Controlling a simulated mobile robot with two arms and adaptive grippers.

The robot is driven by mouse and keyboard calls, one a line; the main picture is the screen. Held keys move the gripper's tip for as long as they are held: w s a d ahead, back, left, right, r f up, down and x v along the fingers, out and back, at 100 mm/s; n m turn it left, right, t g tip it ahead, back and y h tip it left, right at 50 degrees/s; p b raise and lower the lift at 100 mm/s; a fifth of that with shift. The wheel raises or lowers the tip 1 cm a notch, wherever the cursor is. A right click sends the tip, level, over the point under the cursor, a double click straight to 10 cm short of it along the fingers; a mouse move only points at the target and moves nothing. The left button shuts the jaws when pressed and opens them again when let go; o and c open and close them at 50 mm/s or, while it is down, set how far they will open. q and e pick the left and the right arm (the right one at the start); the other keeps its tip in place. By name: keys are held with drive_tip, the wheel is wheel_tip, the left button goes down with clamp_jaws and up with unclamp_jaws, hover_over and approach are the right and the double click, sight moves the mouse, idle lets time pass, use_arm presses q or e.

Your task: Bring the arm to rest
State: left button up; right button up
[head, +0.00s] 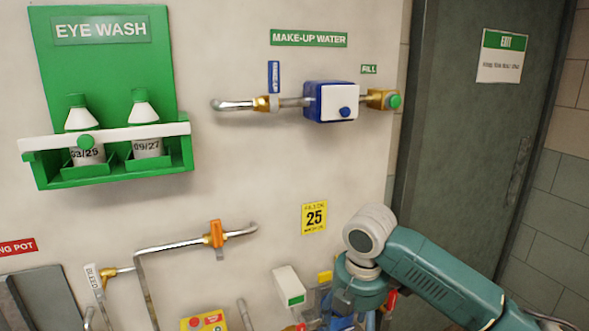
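My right arm (430,272) comes in from the lower right, teal with a pale round joint cap (370,230).
A green eye wash station (110,100) with two bottles hangs upper left. The make-up water line has a blue-and-white box (331,101) and a green-knobbed fitting (393,101). An orange-handled valve (215,234) sits lower left of centre. A grey door (480,130) stands right.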

drive_tip(key=s+a+f+m+t+y, duration=0.1)
drive_tip(key=s+a+f+m+y, duration=0.1)
drive_tip(key=s+a+f+m, duration=0.35)
drive_tip(key=s+a+f+m+y, duration=0.2)
drive_tip(key=s+f, duration=0.5)
drive_tip(key=f, duration=0.2)
drive_tip(key=s+d+f+m+t+h, duration=0.1)
drive_tip(key=s+d+f+m+h, duration=0.1)
drive_tip(key=s+d+m, duration=0.5)
drive_tip(key=s+d+f+m+h, duration=0.25)
drive_tip(key=s+d+m, duration=0.35)
drive_tip(key=s+d, duration=0.3)
wheel_tip(320, 180, down, 26)
drive_tip(key=s+g, duration=0.1)
drive_tip(key=s, duration=0.1)
drive_tip(key=s+d+f+g, duration=0.1)
drive_tip(key=s+d+f, duration=0.2)
drive_tip(key=s+f, duration=1.3)
drive_tip(key=shift+s+d+f+n, duration=0.15)
drive_tip(key=shift+s+f+n, duration=0.25)
drive_tip(key=shift+s, duration=0.25)
